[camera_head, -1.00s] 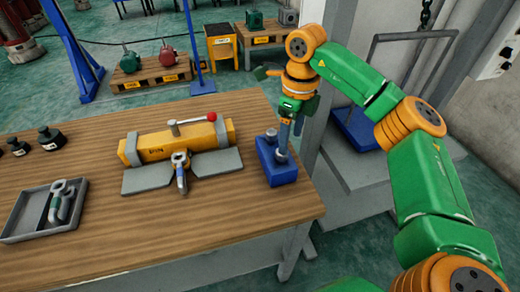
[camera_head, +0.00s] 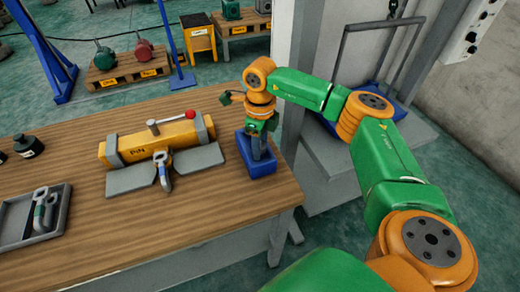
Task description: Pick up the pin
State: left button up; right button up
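The pin (camera_head: 256,151) is a small grey upright piece in the blue block (camera_head: 262,169) near the right end of the wooden table; most of it is hidden by my gripper. My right gripper (camera_head: 257,140) points down directly over the blue block, with its fingers at the pin. The fingers are small and dark here, so I cannot tell whether they are open or closed on the pin. My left gripper is not in view.
A yellow lifting magnet (camera_head: 140,146) with a red-knobbed lever and a shackle (camera_head: 162,172) in front lies left of the block. A grey tray (camera_head: 62,222) holds another shackle. A dark weight (camera_head: 28,146) stands at far left. The table front is clear.

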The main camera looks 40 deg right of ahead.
grip_shut()
